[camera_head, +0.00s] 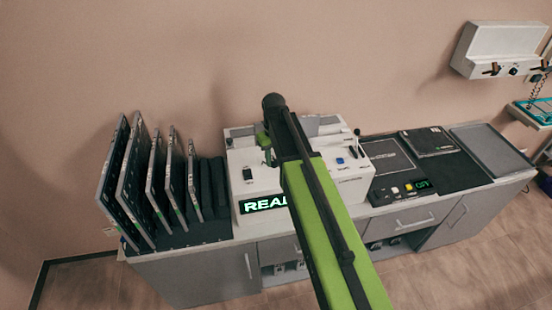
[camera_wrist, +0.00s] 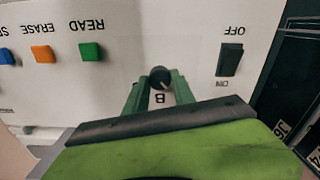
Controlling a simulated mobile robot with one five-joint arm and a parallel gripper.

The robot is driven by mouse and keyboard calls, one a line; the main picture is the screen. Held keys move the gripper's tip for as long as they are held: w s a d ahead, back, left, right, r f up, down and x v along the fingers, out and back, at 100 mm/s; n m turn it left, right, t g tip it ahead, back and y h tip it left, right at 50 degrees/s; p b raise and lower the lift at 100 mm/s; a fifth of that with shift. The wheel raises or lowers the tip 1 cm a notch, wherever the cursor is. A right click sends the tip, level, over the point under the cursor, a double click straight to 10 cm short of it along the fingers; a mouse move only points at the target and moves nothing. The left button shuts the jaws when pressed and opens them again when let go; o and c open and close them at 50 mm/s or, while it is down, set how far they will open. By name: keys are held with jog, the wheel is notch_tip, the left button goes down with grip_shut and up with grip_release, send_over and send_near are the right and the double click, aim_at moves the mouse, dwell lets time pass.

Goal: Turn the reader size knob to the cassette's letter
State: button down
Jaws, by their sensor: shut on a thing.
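The white reader (camera_head: 262,185) stands on the counter, with a lit display (camera_head: 263,204) whose visible letters are "REA"; my arm covers the rest. In the wrist view a small dark round knob (camera_wrist: 160,76) sits on the reader's white panel, with an upside-down "B" beside it. My gripper (camera_wrist: 159,86) is shut on the knob, with its green fingers on either side. I cannot clearly read the knob's pointer. A dark flat cassette (camera_head: 428,141) lies on the counter right of the reader; its letter is too small to read.
The wrist view shows a green READ button (camera_wrist: 91,52), an orange ERASE button (camera_wrist: 42,53), a blue button (camera_wrist: 6,56) and a black ON/OFF switch (camera_wrist: 230,60). Several upright cassettes (camera_head: 131,180) stand in a rack at left.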

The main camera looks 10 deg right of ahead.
aim_at(274, 162)
jog(key=shift+s+n, duration=0.15)
jog(key=shift+n, duration=1.75)
jog(key=c, duration=1.1)
grip_release()
jog(key=shift+o, duration=0.2)
notch_tip(274, 162, up, 17)
jog(key=p, duration=1.7)
jog(key=shift+r, duration=0.2)
